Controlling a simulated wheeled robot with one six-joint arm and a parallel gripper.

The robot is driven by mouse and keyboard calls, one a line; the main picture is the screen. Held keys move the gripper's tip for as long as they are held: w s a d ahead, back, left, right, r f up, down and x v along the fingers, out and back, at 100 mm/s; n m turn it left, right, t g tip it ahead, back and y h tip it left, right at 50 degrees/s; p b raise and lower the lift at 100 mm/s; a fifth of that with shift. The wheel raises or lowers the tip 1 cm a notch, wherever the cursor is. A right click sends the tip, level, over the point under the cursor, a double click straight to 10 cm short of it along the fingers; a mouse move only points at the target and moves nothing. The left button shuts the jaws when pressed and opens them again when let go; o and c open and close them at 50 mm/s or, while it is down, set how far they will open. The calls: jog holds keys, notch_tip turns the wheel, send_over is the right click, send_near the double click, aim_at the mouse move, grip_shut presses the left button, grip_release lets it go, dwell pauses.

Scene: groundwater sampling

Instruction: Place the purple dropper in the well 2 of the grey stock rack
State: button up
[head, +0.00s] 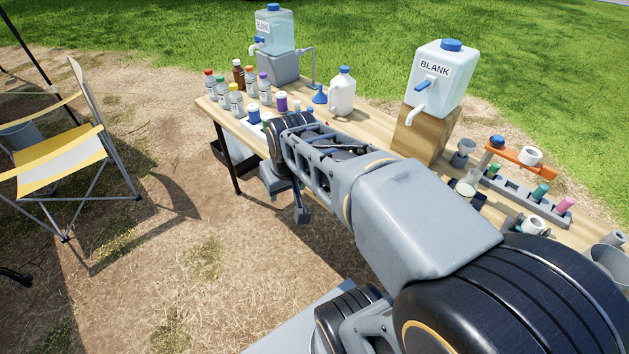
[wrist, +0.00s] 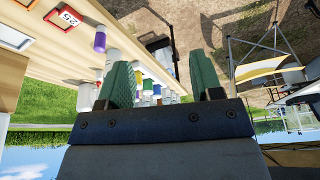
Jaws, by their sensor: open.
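My gripper (wrist: 163,82) is open in the wrist view, with nothing between its two green fingers. In the head view my arm hides it. A grey rack (head: 514,193) with wells sits on the right part of the table in the head view. It holds a green-topped piece (head: 540,192) and a pink-purple one (head: 564,206). I cannot read well numbers. A purple item (head: 282,101) stands among the bottles at the far left end of the table. A purple-and-white item (wrist: 100,40) shows in the wrist view. I cannot tell which purple piece is the dropper.
Two BLANK containers (head: 436,78) (head: 274,30) stand on the table with a white jug (head: 342,93) between them. Several capped bottles (head: 236,102) crowd the left end. An orange stand (head: 520,152) is by the rack. A folding chair (head: 80,160) stands left on open ground.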

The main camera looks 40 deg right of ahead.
jog(key=w+d+f+m+b, duration=0.1)
jog(key=w+d+f+b, duration=0.15)
jog(key=d, duration=0.35)
jog(key=w+d+f+m+h+b, duration=0.1)
jog(key=w+d+f+b, duration=0.15)
jog(key=d, duration=0.25)
jog(key=w+d+f+m+b, duration=0.1)
jog(key=w+d+f+b, duration=0.1)
jog(key=w+d+b, duration=0.3)
jog(key=shift+t, duration=0.4)
jog(key=shift+s+d+x, duration=0.2)
jog(key=shift+d+x, duration=0.15)
jog(key=shift+x, duration=1.85)
jog(key=shift+s+d+x, duration=0.2)
jog(key=shift+d+x, duration=0.15)
jog(key=shift+x, duration=1.9)
jog(key=shift+s+d+x, duration=0.2)
jog(key=shift+d+x, duration=0.1)
jog(key=shift+x, duration=1.9)
jog(key=shift+f, duration=0.1)
jog(key=c, duration=1.1)
jog(key=shift+o, duration=0.2)
